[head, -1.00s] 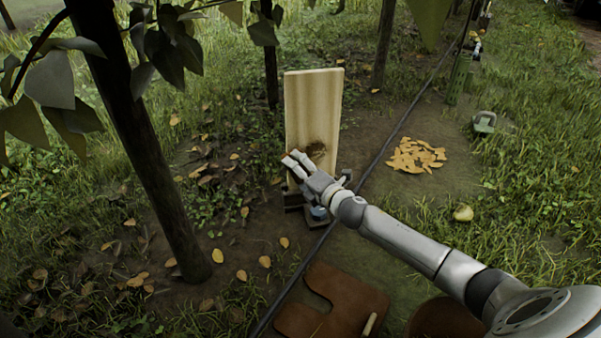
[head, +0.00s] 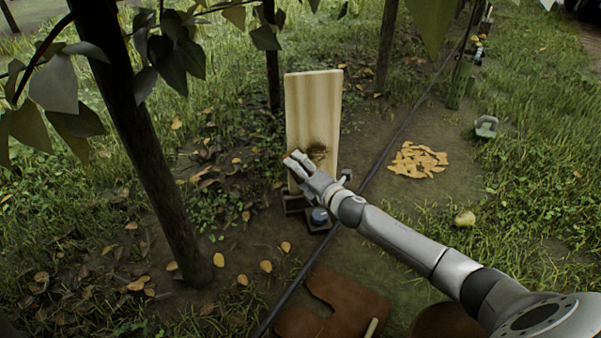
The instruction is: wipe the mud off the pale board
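The pale board (head: 312,105) stands upright on a low dark base at the middle of the head view. My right gripper (head: 295,161) is in front of the board's lower left part, left of and slightly below the mud patch. A small brownish thing shows at its fingertips, but I cannot tell clearly what it is or whether the fingers are shut on it. The gripper hides part of the board's lower face. My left gripper is not in view.
A dark hose (head: 385,150) runs along the ground past the board's right side. A tree trunk (head: 150,150) stands at left. A heap of yellow leaves (head: 417,160), a pear (head: 464,218) and a brown leather-like piece (head: 345,300) lie on the ground.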

